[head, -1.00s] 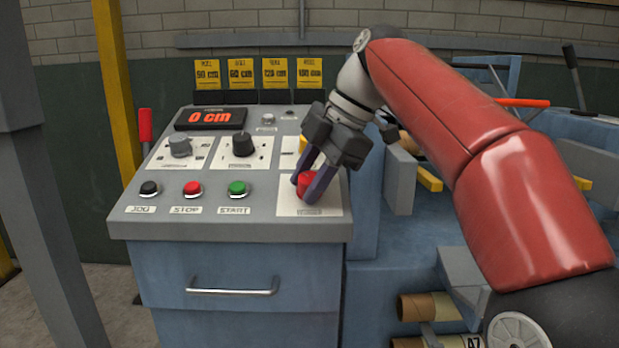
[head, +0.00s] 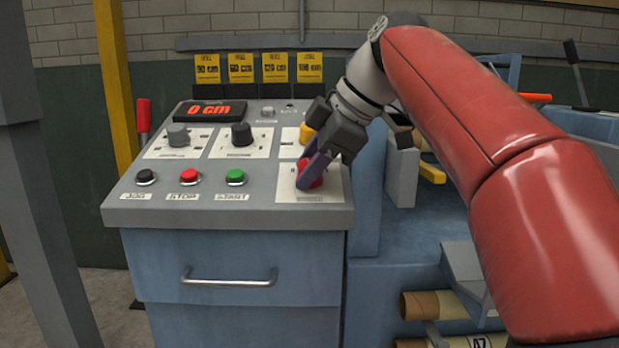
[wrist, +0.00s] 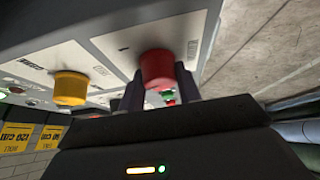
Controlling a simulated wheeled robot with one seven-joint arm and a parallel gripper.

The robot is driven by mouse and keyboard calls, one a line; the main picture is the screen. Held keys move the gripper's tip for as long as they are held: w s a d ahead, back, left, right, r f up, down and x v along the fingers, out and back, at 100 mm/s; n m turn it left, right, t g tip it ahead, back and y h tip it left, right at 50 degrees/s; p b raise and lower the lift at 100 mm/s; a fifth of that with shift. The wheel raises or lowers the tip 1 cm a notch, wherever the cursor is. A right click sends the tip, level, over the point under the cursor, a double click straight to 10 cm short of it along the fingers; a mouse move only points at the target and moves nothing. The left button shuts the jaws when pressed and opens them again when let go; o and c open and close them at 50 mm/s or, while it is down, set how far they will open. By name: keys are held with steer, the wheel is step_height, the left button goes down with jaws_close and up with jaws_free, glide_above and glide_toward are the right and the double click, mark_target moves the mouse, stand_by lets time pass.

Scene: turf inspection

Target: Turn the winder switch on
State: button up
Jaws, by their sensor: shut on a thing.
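The red winder switch knob (head: 312,172) sits on a pale plate at the right front of the grey control panel (head: 130,212). My gripper (head: 311,177) reaches down from the upper right and is shut on the red knob, one dark finger on its near side. In the wrist view the red knob (wrist: 157,68) stands between the two fingers of my gripper (wrist: 159,88). The label on the knob's plate is too small to read. The display (head: 209,111) shows 0 cm.
Black, red and green buttons (head: 236,177) line the panel's front left. Two dials (head: 241,135) sit behind them. A yellow knob (wrist: 70,88) is close behind the red one. A red-handled lever (head: 143,115) stands left of the panel. Cardboard tubes (head: 435,305) lie at the lower right.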

steer(key=m+t+b, duration=0.2)
steer(key=m, duration=0.1)
steer(key=shift+f+m, duration=0.1)
steer(key=shift+m, duration=0.2)
steer(key=m+t+h, duration=0.1)
steer(key=m, duration=0.2)
steer(key=m+t+h, duration=0.1)
steer(key=m, duration=0.2)
steer(key=shift+m+t, duration=0.3)
steer(key=shift+t, duration=0.1)
steer(key=shift+m+t+h, duration=0.5)
steer(key=shift+m+h, duration=0.3)
steer(key=shift+m, duration=0.8)
steer(key=o, duration=1)
steer(key=shift+c, duration=0.2)
